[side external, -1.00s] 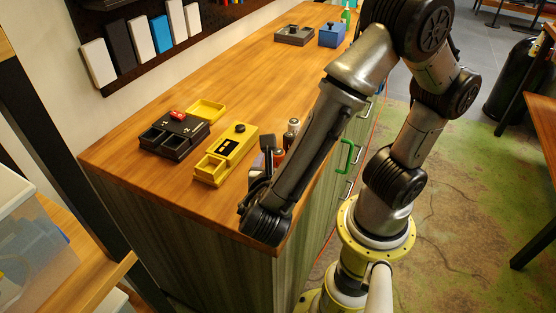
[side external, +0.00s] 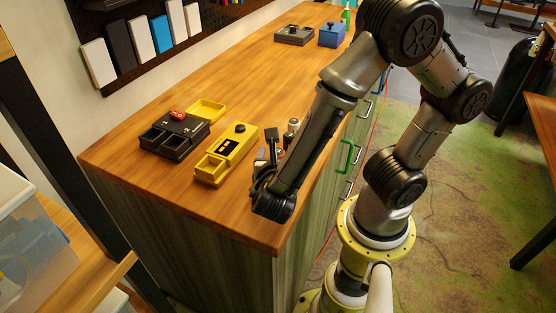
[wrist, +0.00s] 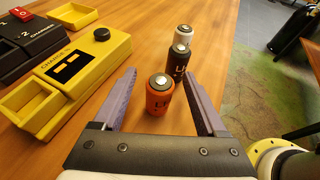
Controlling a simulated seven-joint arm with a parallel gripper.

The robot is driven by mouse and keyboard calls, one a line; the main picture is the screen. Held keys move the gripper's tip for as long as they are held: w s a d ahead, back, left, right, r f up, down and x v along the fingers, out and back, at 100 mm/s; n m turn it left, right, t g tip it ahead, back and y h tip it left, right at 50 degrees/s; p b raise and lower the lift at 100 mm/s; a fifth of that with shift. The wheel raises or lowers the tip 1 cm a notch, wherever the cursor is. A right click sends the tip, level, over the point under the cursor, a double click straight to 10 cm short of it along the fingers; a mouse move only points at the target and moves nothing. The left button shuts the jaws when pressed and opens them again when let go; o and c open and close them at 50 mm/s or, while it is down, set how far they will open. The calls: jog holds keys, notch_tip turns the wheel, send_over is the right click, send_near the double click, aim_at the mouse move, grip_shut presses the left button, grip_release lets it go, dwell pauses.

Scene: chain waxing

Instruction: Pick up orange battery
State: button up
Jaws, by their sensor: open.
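The orange battery (wrist: 159,99) stands upright on the wooden counter in the wrist view, with a silver top and dark lettering. My gripper (wrist: 163,75) is open, with its two purple-grey fingers on either side of the orange battery and a gap on each side. In the side external view my gripper (side external: 273,145) is low over the counter near its front edge, and the orange battery is mostly hidden there.
A yellow charger (side external: 226,155) with an open compartment lies left of my gripper. A dark charger (side external: 174,136) with a red part and a yellow tray (side external: 207,109) are farther left.

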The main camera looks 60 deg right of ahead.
grip_shut()
dwell(0.4)
